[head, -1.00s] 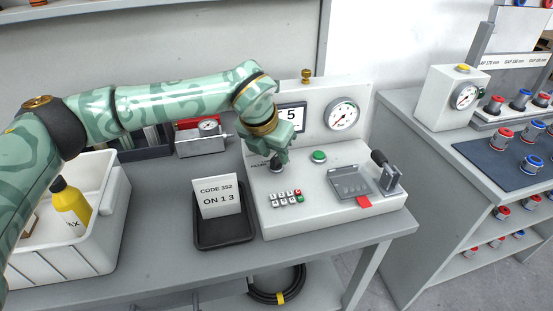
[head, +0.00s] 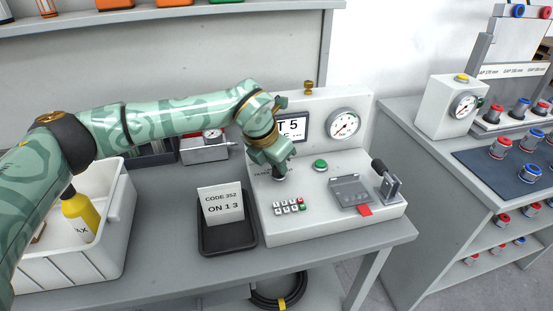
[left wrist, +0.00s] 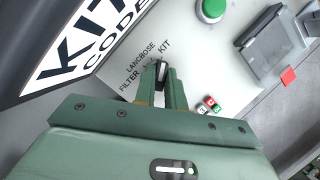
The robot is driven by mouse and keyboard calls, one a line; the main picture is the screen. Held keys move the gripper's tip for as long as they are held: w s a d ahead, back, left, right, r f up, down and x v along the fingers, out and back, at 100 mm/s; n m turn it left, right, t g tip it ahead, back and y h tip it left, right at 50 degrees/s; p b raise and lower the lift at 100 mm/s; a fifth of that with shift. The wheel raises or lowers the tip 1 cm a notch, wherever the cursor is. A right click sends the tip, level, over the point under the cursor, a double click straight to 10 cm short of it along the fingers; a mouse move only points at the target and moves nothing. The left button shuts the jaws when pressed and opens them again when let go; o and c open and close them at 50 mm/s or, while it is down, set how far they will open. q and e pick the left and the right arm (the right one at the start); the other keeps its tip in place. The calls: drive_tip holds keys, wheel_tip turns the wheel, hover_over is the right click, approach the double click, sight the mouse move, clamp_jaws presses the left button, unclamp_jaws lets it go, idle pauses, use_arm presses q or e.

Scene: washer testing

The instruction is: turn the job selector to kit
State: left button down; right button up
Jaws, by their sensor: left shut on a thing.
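The job selector (left wrist: 162,70) is a small dark knob on the sloped white panel of the test bench (head: 328,214). Printed labels FILTER, LANCEHOSE and KIT fan around its far side in the left wrist view, with KIT (left wrist: 165,47) rightmost. My left gripper (head: 280,173) reaches down onto the knob. In the left wrist view its two fingers (left wrist: 162,84) are shut on the knob, one on each side. The fingers partly hide the knob, and I cannot tell exactly which label it points to. My right gripper is not in view.
A screen with large text (head: 291,126) stands behind the knob. A green button (head: 320,165), keypad (head: 289,207), hinged grey plate (head: 350,190) and black-handled lever (head: 386,180) share the panel. A black tray (head: 226,240) with a code card (head: 220,204) lies left.

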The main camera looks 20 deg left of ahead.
use_arm(q)
drive_tip(key=shift+r, duration=0.15)
drive_tip(key=shift+m, duration=0.3)
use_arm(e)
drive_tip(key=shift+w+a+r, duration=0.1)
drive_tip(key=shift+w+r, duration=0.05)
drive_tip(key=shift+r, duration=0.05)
use_arm(q)
drive_tip(key=c, duration=1.5)
unclamp_jaws()
drive_tip(key=shift+o, duration=0.2)
